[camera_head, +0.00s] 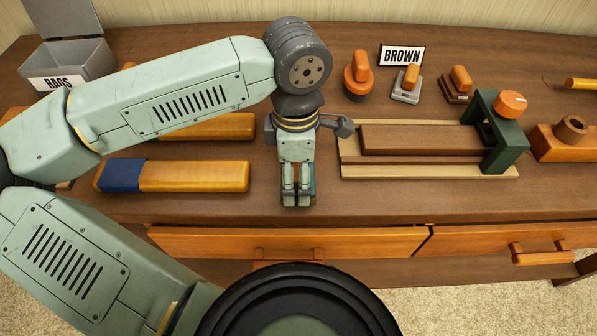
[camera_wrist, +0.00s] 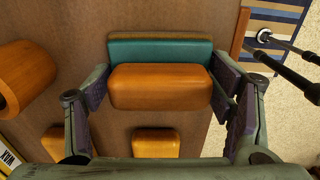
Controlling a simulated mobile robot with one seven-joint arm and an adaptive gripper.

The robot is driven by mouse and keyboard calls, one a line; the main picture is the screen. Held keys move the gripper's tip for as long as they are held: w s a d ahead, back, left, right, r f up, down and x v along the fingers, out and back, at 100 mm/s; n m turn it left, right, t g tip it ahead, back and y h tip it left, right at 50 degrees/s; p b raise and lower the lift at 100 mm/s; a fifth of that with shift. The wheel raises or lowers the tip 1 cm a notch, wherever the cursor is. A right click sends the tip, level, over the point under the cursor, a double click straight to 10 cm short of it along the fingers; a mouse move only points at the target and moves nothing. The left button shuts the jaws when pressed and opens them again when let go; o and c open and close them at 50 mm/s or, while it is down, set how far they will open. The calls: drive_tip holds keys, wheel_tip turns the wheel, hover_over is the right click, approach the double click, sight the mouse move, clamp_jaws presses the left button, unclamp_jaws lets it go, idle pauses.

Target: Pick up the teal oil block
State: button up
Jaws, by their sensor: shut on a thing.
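The teal oil block (camera_wrist: 160,50) is in the wrist view, a long teal bar with a rounded orange wooden part (camera_wrist: 160,88) on its near side. My gripper (camera_wrist: 161,74) has one finger at each end of this piece, shut on it. In the head view my gripper (camera_head: 297,198) points down over the front part of the bench. Only a thin teal sliver (camera_head: 313,181) shows beside the fingers; the rest of the block is hidden behind them. I cannot tell whether it touches the bench top.
Two wooden bars, the front one (camera_head: 195,176) with a blue end, lie left of my gripper. A wooden fixture with a green clamp (camera_head: 511,148) stands to the right. Behind are small handled pieces, a BROWN sign (camera_head: 402,55) and a RAGS bin (camera_head: 92,62). Drawers (camera_head: 290,243) line the front.

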drive_tip(key=c, duration=0.3)
drive_tip(key=shift+c, duration=0.2)
